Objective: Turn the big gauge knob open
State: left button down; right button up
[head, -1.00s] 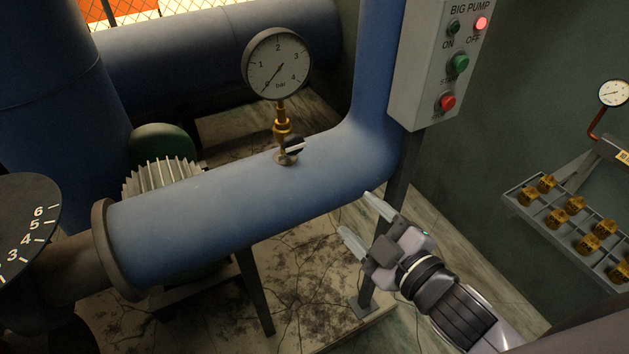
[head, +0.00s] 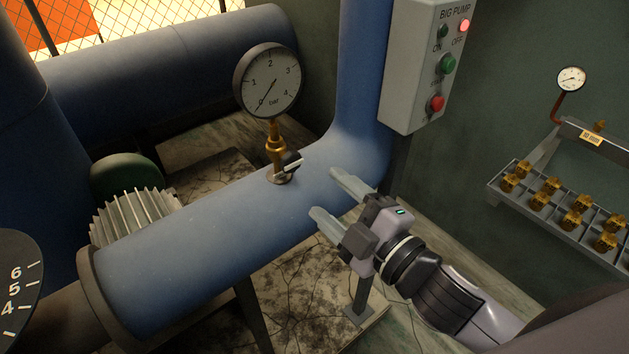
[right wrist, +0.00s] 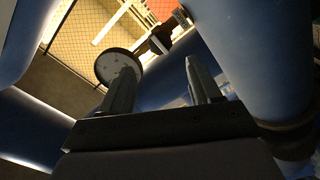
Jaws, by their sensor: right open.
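The big gauge (head: 268,81) stands on a brass stem on the blue pipe in the head view, its needle near 0 bar. Its small black knob (head: 292,162) with a light stripe sits low on the stem, just above the pipe. My right gripper (head: 324,193) is open and empty, to the right of and a little nearer than the knob, with its fingers pointing toward the upper left. My left gripper is not in view.
The blue pipe (head: 190,235) runs under the gauge and bends upward at the right. The grey BIG PUMP control box (head: 425,60) hangs above my right gripper. A rack of brass fittings (head: 560,215) and a smaller gauge (head: 571,79) are at the right wall.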

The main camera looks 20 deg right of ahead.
aim_at(293, 165)
jog(key=b+x, duration=0.1)
jog(key=x, duration=0.8)
jog(key=shift+s, duration=0.1)
jog(key=c, duration=1)
jog(key=shift+r+n+p, duration=0.1)
jog(key=shift+n+p, duration=0.8)
jog(key=shift+n, duration=0.2)
jog(key=shift+c, duration=0.2)
jog(key=shift+n+p, duration=0.4)
jog(key=shift+n, duration=0.8)
jog(key=shift+f, duration=0.25)
